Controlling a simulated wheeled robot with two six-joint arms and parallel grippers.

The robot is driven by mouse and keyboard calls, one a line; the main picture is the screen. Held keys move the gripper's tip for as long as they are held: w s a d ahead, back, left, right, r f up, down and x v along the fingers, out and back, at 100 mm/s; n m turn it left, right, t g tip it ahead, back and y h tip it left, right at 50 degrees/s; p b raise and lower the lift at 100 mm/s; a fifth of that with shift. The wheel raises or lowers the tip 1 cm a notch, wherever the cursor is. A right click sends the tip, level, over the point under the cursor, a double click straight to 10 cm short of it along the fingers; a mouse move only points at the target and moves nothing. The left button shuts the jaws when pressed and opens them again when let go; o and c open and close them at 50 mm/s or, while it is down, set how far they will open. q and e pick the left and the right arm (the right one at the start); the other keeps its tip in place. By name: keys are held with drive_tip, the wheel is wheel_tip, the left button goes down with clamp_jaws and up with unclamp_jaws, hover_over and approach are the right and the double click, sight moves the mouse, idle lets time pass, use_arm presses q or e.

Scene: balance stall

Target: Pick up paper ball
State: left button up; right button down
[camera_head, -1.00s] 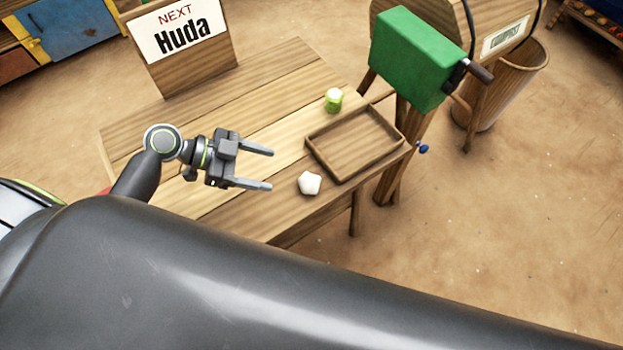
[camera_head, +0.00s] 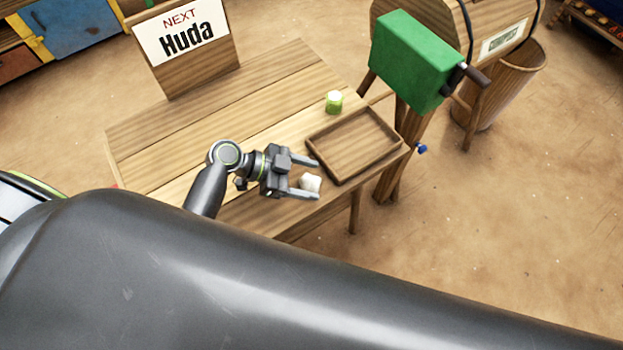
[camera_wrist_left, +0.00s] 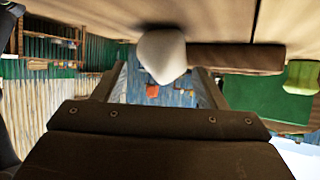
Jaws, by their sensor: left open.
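The white paper ball (camera_head: 310,183) lies on the wooden table near its front edge, left of the tray. My left gripper (camera_head: 304,178) is open, with one finger on each side of the ball in the head view. In the left wrist view the ball (camera_wrist_left: 162,54) shows between the two fingers (camera_wrist_left: 163,84), toward the top of the picture. I cannot tell whether either finger touches it. My right gripper is not in view.
An empty wooden tray (camera_head: 316,150) lies right of the ball. A green-and-white cup-like object (camera_head: 334,102) stands behind it. A "NEXT Huda" sign (camera_head: 187,35) stands at the back left. A green box (camera_head: 412,60) rises beyond the right edge. The table's left half is clear.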

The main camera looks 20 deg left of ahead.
use_arm(q)
drive_tip(key=shift+w+d+f, duration=0.2)
drive_tip(key=shift+d+f, duration=0.15)
drive_tip(key=shift+d, duration=0.2)
drive_tip(key=shift+c, duration=0.5)
drive_tip(key=c, duration=0.9)
